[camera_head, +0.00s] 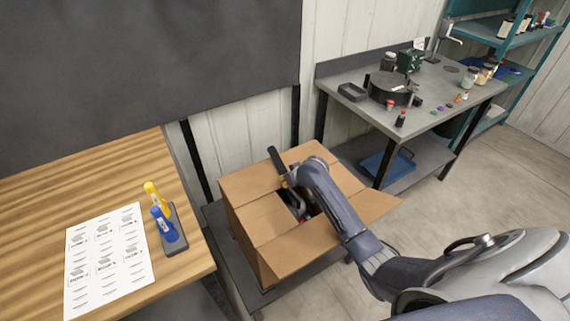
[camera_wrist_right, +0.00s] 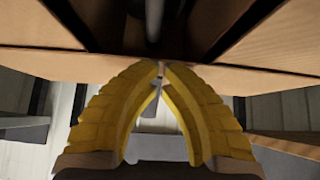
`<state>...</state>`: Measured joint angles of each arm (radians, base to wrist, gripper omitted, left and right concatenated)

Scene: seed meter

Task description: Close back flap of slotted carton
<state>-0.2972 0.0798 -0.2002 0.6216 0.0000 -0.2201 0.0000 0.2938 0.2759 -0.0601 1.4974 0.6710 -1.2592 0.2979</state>
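The brown slotted carton (camera_head: 248,243) stands below and right of the wooden bench in the head view. Its front flap (camera_head: 300,247) and right flap (camera_head: 373,207) show, and a dark gap near the middle shows part of the inside. Cardboard (camera_head: 312,152) at its back is partly hidden by my right arm. My right gripper (camera_head: 287,181) is over the carton, largely hidden by its own wrist. In the wrist view its yellow fingers (camera_wrist_right: 161,68) have their tips together at a cardboard edge (camera_wrist_right: 235,76); I see nothing clearly held between them. My left gripper is out of view.
The carton rests on a low dark stand (camera_head: 216,218). The wooden bench (camera_head: 50,205) at left holds a label sheet (camera_head: 107,262) and blue and yellow markers (camera_head: 163,226). A grey worktable (camera_head: 440,92) with parts stands behind right. Open floor (camera_head: 480,190) lies at right.

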